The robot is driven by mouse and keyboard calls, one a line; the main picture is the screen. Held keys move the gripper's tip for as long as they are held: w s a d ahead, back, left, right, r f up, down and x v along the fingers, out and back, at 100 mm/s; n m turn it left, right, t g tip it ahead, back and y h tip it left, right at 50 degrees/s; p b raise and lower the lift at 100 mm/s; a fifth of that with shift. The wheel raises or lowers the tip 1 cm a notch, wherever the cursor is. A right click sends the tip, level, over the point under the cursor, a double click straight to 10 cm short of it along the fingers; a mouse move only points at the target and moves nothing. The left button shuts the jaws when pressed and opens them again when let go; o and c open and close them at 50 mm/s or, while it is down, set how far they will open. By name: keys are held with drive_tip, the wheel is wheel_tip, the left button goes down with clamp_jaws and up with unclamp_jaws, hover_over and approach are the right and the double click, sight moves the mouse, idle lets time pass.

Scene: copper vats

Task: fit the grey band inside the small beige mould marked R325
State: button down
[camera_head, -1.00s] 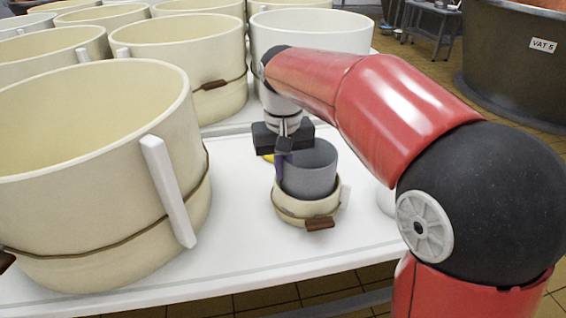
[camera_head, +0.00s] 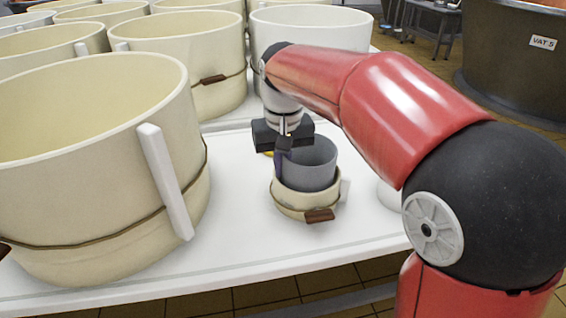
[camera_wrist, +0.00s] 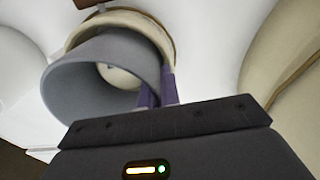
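The grey band (camera_head: 308,168) is a wide, open ring with its lower part inside the small beige mould (camera_head: 290,202). Its upper part stands above the mould's rim. In the wrist view the band (camera_wrist: 75,88) looks tilted and off-centre against the mould (camera_wrist: 165,45), whose floor shows through it. My gripper (camera_head: 284,158) is at the band's left side in the head view. Its purple fingers (camera_wrist: 157,92) are closed on the band's wall. The band's lower edge is hidden by the mould, so I cannot tell how deep it sits. No R325 mark is readable.
A large beige mould (camera_head: 90,150) with a white bar stands close on the left. More large moulds (camera_head: 185,55) fill the back of the white table (camera_head: 235,245). A white round object (camera_head: 390,196) is at the right, partly behind my arm. The front table is clear.

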wheel_tip(320, 180, down, 2)
drive_tip(key=shift+s+f+g, duration=0.15)
drive_tip(key=shift+f+g, duration=0.1)
drive_tip(key=shift+g, duration=0.05)
drive_tip(key=c, duration=1.5)
unclamp_jaws()
drive_tip(key=shift+d, duration=0.15)
drive_tip(key=shift+c, duration=0.2)
drive_tip(key=shift+r, duration=0.1)
drive_tip(key=shift+w+d+r+p, duration=0.1)
drive_tip(key=shift+w+r+p, duration=0.1)
drive_tip(key=shift+r+p, duration=0.75)
drive_tip(key=r+p, duration=0.5)
drive_tip(key=shift+a+r, duration=0.25)
drive_tip(key=shift+a, duration=0.05)
